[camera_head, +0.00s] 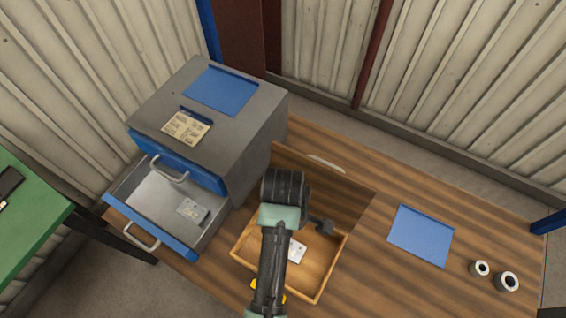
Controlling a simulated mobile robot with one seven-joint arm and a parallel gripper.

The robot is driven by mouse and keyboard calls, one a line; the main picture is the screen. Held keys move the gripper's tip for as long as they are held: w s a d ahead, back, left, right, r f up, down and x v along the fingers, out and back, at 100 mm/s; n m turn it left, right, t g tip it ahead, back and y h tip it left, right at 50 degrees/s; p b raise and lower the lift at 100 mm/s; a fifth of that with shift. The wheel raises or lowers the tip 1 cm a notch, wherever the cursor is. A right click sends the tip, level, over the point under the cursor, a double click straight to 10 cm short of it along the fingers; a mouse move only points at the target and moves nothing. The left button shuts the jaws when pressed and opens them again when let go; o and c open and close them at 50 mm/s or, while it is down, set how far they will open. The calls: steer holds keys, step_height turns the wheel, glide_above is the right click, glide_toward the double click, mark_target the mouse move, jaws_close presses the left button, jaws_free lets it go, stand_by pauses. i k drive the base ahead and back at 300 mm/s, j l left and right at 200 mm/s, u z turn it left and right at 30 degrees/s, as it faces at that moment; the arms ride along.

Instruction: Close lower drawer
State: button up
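A grey cabinet (262,140) with blue drawer fronts stands on the wooden table at the back left. Its lower drawer (150,203) is pulled well out toward the lower left. The drawer's blue front carries a pale bar handle (137,238), and a small grey item (193,211) lies inside. The upper drawer (182,163) looks shut, with its own handle. My gripper (324,227) is to the right of the cabinet, above an open wooden box, apart from the drawer. It is small and dark here, and its fingers cannot be made out.
A blue sheet (421,235) and two pale rings (507,281) lie on the right of the table. A green table (28,225) stands at left, with a floor gap between.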

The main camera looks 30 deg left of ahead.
mark_target(151, 200)
steer(key=k, duration=1)
